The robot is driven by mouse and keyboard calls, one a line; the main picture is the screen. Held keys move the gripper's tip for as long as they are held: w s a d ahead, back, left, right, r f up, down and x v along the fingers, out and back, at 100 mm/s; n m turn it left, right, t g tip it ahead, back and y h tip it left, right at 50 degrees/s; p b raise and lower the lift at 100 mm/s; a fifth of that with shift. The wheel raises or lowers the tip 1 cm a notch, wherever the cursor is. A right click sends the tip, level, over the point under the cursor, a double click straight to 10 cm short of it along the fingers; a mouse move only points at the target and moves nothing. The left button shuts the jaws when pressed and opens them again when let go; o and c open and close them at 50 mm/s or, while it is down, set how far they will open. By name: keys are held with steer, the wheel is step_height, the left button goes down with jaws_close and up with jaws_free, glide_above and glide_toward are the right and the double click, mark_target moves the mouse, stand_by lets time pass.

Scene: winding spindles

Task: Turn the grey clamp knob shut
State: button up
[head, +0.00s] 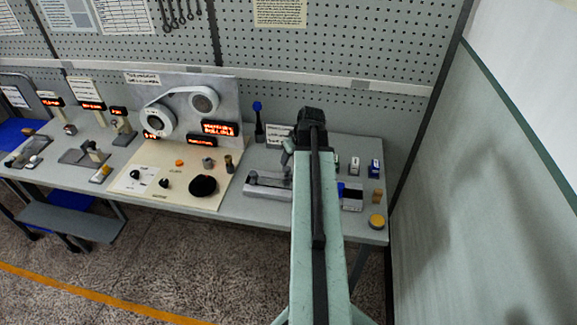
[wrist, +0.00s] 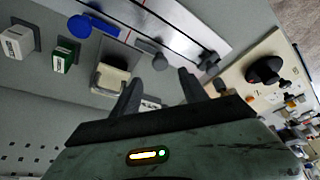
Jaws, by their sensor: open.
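The grey clamp knob (wrist: 160,62) shows in the wrist view on a short stem beside a pale metal plate (wrist: 185,25). It lies ahead of my fingertips, roughly between them in the picture, and I see no contact. My gripper (wrist: 158,82) is open and empty, with its two dark fingers apart. In the head view my gripper (head: 287,158) is partly hidden by my own arm, above the right part of the bench. The metal fixture (head: 266,190) shows left of my arm there; the knob cannot be made out in that view.
A blue knob (wrist: 80,25) stands near the plate. A cream panel (head: 150,180) with a black dial (head: 203,186) lies left of the fixture. Small blocks (head: 375,168) and a yellow round piece (head: 376,221) are right of my arm. A pegboard wall (head: 370,50) rises behind.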

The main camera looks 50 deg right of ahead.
mark_target(287, 168)
steer(key=b+x, duration=0.7)
steer(key=x, duration=0.1)
steer(key=shift+r, duration=0.1)
